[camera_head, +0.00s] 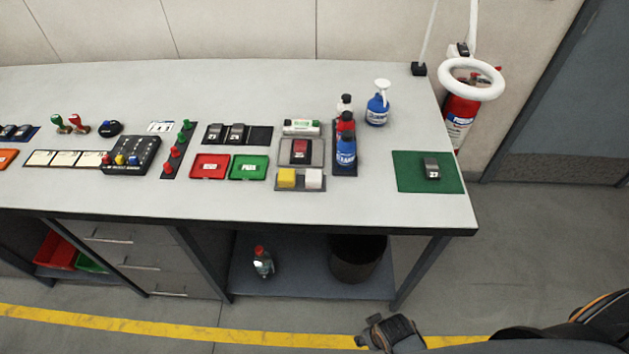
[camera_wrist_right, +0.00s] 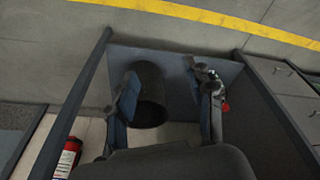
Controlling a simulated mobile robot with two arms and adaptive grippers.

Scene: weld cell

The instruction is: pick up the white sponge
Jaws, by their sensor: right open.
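The white sponge (camera_head: 314,179) sits on the workbench in the head view, at the front right of a dark tray (camera_head: 301,189). A yellow sponge (camera_head: 286,178) lies just left of it. My right gripper (camera_head: 388,332) is low in front of the bench, at lower right and well apart from the sponge. In the right wrist view my right gripper (camera_wrist_right: 167,90) is open with nothing between its fingers. The white sponge is not seen in that view. My left gripper is not in view.
Spray and squeeze bottles (camera_head: 347,150) stand behind and right of the sponges. A green mat (camera_head: 408,181) with a dark block lies at the bench's right end. Below are a black bin (camera_head: 357,262) and a bottle (camera_head: 263,262). A fire extinguisher (camera_head: 460,115) is at right.

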